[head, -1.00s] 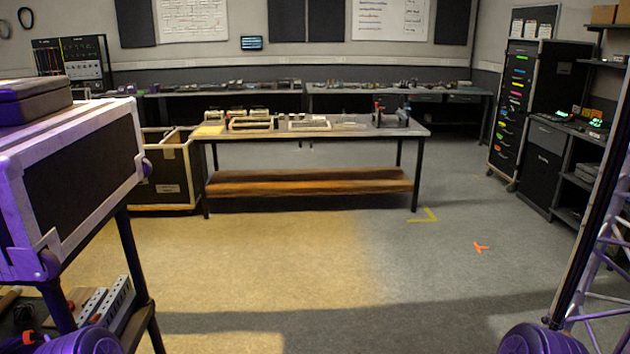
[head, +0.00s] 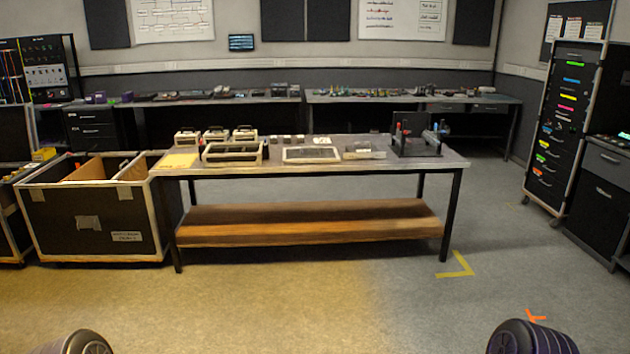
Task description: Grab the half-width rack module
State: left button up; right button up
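Several equipment pieces stand on a grey-topped table ahead of me, still some distance away. Small beige-framed modules (head: 216,134) with dark handles stand in a row at the back left of the tabletop. A wider beige frame (head: 233,153) sits in front of them. A flat pale-framed unit (head: 311,155) and a low grey unit (head: 364,150) lie to its right. I cannot tell at this size which one is the half-width rack module. Neither of my grippers is in view; only dark rounded parts of me show at the bottom corners.
The table (head: 400,166) has a wooden lower shelf (head: 310,220). A black stand (head: 415,136) is at its right end. An open flight case (head: 92,222) is close on its left. A drawer cabinet (head: 566,130) stands at right. The floor in front is clear.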

aim_at(352, 152)
jog(key=i, duration=1.2)
jog(key=i+z, duration=0.1)
jog(key=i, duration=1.1)
jog(key=i+j+z, duration=0.15)
jog(key=i+z, duration=0.3)
jog(key=i+j+z, duration=0.35)
jog(key=i+z, duration=0.15)
jog(key=i+j+z, duration=0.7)
jog(key=j+z, duration=0.2)
jog(key=j, duration=0.2)
jog(key=i+j+z, duration=0.15)
jog(key=j, duration=0.15)
jog(key=j+z, duration=0.15)
jog(key=j, duration=0.15)
jog(key=i+j+z, duration=0.15)
jog(key=j, duration=0.2)
